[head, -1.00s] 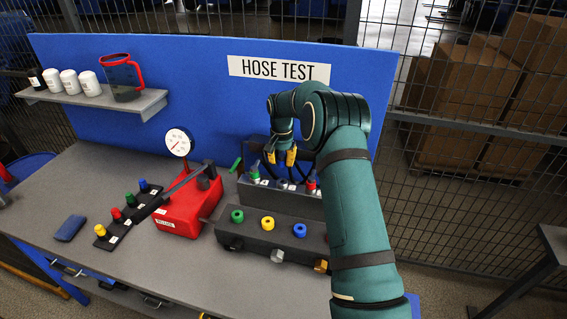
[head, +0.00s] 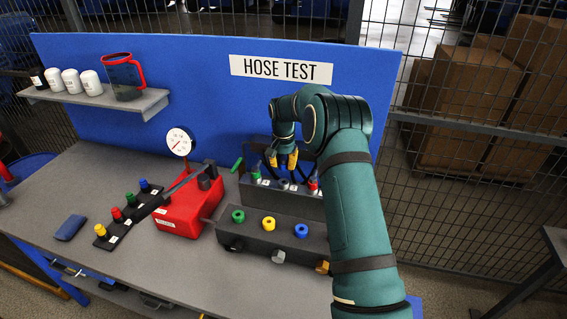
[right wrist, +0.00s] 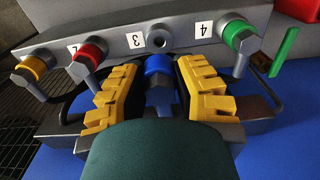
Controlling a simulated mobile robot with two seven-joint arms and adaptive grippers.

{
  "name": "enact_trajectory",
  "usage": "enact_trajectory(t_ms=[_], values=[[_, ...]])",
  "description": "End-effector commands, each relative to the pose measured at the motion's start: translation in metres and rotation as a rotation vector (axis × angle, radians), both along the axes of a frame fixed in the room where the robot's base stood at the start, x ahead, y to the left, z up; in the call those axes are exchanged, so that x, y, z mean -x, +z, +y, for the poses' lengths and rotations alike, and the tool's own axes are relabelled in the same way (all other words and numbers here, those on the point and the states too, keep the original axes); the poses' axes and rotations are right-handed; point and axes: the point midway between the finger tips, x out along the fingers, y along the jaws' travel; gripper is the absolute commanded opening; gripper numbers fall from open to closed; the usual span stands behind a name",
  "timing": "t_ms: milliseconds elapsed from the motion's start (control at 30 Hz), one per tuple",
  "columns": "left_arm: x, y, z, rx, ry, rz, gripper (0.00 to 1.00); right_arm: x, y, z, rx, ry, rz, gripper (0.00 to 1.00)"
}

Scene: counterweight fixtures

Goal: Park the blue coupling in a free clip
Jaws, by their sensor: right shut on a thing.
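My right gripper (right wrist: 158,88) has yellow fingers and is shut on the blue coupling (right wrist: 158,66), whose grey body runs down between the fingers. It is in front of an open round port (right wrist: 158,39) on the grey block (right wrist: 185,32), apart from the port's mouth. In the head view the gripper (head: 283,160) is over the rear block (head: 297,200), and the coupling is hidden or too small to tell. The same block carries a green coupling (right wrist: 238,33), a red coupling (right wrist: 90,53) and a yellow coupling (right wrist: 35,66). My left gripper is not in view.
A front block (head: 255,237) has green, yellow and blue rings. A red gauge unit (head: 190,208) stands left of it. A dark strip (head: 128,222) holds coloured pegs. A green lever (right wrist: 284,52) is beside the rear block.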

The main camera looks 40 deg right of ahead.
Motion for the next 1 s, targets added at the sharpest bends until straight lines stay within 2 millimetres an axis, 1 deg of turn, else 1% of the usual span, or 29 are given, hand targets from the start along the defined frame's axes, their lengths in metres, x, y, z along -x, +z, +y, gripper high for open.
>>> enact_trajectory(t_ms=[367, 1000], values=[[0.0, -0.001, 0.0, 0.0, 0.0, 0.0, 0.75, 0.0, -0.001, 0.0, 0.0, 0.0, 0.0, 0.0], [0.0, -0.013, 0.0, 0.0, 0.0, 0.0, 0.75, 0.0, -0.024, 0.0, 0.0, 0.0, 0.0, 0.0]])
